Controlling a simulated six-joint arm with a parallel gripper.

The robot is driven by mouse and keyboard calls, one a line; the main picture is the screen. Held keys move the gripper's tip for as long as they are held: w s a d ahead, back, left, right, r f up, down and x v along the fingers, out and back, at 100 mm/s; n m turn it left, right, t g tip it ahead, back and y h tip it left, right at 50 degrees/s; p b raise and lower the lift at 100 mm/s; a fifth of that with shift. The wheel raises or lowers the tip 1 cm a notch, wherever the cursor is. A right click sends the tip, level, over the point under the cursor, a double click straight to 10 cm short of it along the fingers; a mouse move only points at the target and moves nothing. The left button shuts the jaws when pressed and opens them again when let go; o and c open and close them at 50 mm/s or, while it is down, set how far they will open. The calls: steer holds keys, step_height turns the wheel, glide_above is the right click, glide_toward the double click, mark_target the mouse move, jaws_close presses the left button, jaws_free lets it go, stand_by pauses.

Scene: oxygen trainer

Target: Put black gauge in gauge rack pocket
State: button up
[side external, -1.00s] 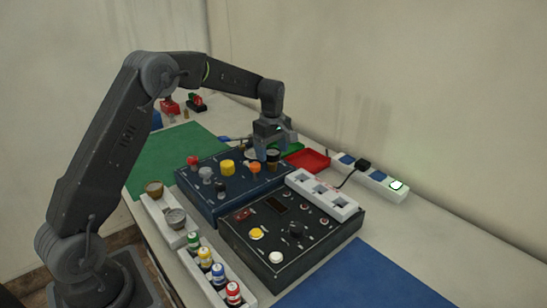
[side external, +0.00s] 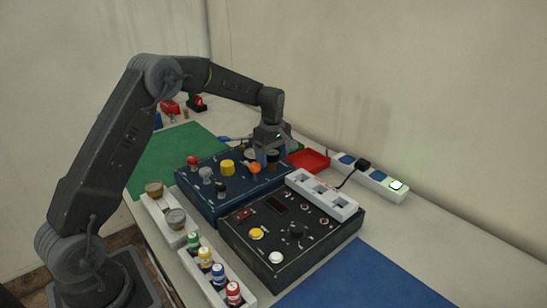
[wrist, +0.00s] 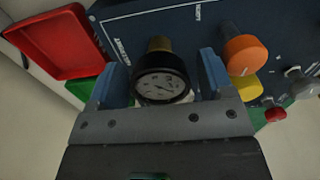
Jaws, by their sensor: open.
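The black gauge (wrist: 160,84) has a round black rim, a pale dial and a brass stem. It stands at the far right corner of the dark blue panel (side external: 212,206). In the wrist view it sits between my gripper's (wrist: 160,80) two blue fingers, with gaps on both sides. My gripper is open around it. In the side view my gripper (side external: 267,158) is low over that corner and largely hides the gauge. A white rack (side external: 170,212) at the left front holds two round pieces, one brown and one grey; I cannot tell if it is the gauge rack.
An orange knob (wrist: 243,53) stands close beside one finger. A red tray (side external: 309,160) and a green tray (wrist: 90,88) lie behind the panel. A black control box (side external: 275,262), a white socket block (side external: 322,195) and several coloured bottles (side external: 218,272) are nearer.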

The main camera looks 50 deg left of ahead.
mark_target(272, 151)
steer(key=shift+c, duration=0.3)
steer(key=c, duration=0.7)
steer(key=shift+r, duration=2.9)
steer(key=shift+r, duration=0.1)
